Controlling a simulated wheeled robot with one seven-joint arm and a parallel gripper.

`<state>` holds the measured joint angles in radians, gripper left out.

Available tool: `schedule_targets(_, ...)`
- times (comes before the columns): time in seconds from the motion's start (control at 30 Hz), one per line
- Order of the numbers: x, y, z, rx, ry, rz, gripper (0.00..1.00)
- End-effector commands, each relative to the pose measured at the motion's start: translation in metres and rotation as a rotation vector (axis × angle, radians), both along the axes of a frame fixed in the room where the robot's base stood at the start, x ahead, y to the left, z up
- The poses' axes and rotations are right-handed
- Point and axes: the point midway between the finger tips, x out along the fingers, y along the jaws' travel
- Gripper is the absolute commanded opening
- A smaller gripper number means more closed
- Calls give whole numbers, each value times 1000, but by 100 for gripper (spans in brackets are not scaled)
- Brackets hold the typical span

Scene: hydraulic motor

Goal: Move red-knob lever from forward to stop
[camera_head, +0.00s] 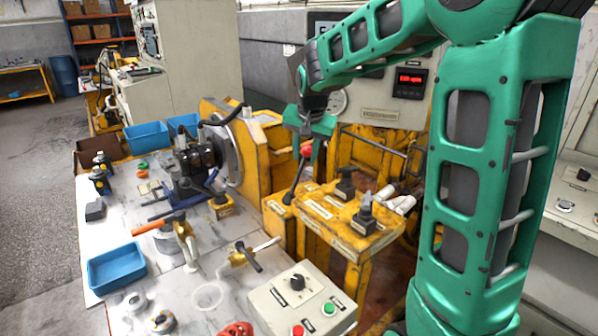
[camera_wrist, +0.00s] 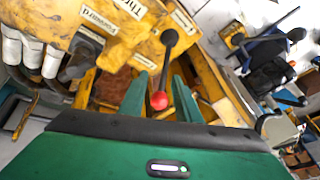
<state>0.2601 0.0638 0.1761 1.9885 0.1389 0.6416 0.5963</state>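The red knob (camera_head: 306,151) tops a dark lever (camera_head: 293,182) that rises from the yellow control stand (camera_head: 325,215), leaning slightly right in the head view. In the wrist view the red knob (camera_wrist: 159,100) lies between my two green fingers, with the lever shaft (camera_wrist: 166,55) running up from it. My gripper (camera_head: 307,146) is open and comes down over the knob from above; in the wrist view the gripper (camera_wrist: 160,80) shows a gap on each side of the knob.
Other dark levers (camera_head: 365,213) stand on the yellow stand to the right. A grey box with buttons (camera_head: 300,303) is in front. A workbench with a blue bin (camera_head: 117,268) and tools is at left. A yellow machine frame (camera_head: 256,150) stands close behind the lever.

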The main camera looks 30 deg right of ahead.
Motion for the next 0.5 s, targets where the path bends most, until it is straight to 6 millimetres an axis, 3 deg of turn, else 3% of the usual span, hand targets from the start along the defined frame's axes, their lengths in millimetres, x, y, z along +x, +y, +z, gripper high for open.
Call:
schedule_targets(0.1, 22, -7, -1, 25, -18, -58, 30)
schedule_targets(0.27, 32, -10, -6, 37, -26, -83, 30)
schedule_targets(0.5, 46, -14, -38, 37, -23, -83, 30)
